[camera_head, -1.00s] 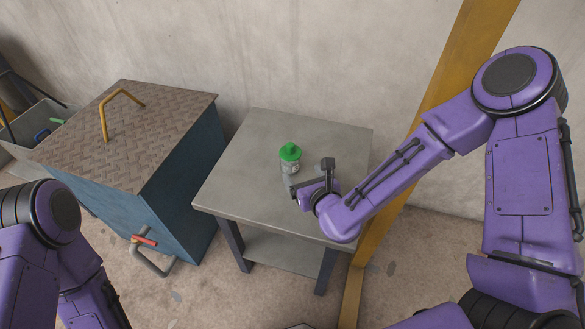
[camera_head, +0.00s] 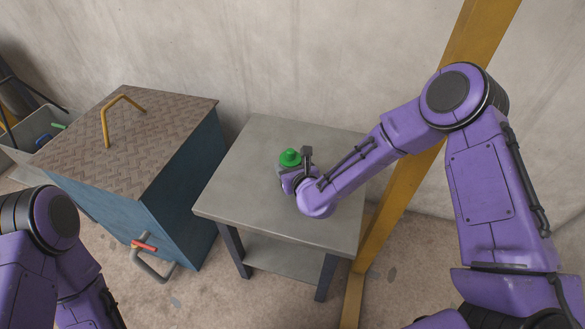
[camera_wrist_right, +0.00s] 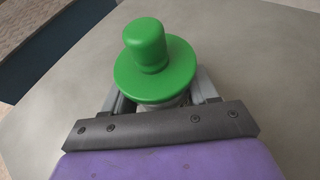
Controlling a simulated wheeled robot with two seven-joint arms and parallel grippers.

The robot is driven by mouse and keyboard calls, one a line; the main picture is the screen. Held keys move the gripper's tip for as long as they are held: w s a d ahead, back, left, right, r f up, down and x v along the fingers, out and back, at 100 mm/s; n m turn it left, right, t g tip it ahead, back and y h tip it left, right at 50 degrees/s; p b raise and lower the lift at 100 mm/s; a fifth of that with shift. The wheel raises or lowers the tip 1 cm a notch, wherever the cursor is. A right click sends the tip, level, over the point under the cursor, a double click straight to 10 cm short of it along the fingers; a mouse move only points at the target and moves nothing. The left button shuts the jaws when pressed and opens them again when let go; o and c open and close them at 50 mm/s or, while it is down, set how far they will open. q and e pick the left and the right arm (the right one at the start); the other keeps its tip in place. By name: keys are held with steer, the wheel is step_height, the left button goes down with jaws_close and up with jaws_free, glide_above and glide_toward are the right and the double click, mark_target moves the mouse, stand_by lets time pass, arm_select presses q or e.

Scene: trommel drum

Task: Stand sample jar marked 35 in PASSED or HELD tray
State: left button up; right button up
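The sample jar, with a green knobbed cap (camera_head: 290,157), stands upright on the grey table. Its cap (camera_wrist_right: 153,68) fills the upper middle of the right wrist view. My right gripper (camera_head: 285,172) is low at the jar, with one finger on each side of it just below the cap. The cap hides where the fingers meet the jar body, so I cannot tell whether they press on it. The jar's number is not readable now. My left gripper is out of view; only its arm shows at lower left. No PASSED or HELD tray is in view.
The grey table (camera_head: 240,190) is otherwise bare, with a lower shelf. A blue box with a patterned lid (camera_head: 150,130) and yellow handle stands to its left. A yellow post (camera_head: 385,215) rises at the right. A grey bin (camera_head: 20,155) is at far left.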

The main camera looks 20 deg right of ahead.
jaws_close()
steer(key=shift+r, duration=0.1)
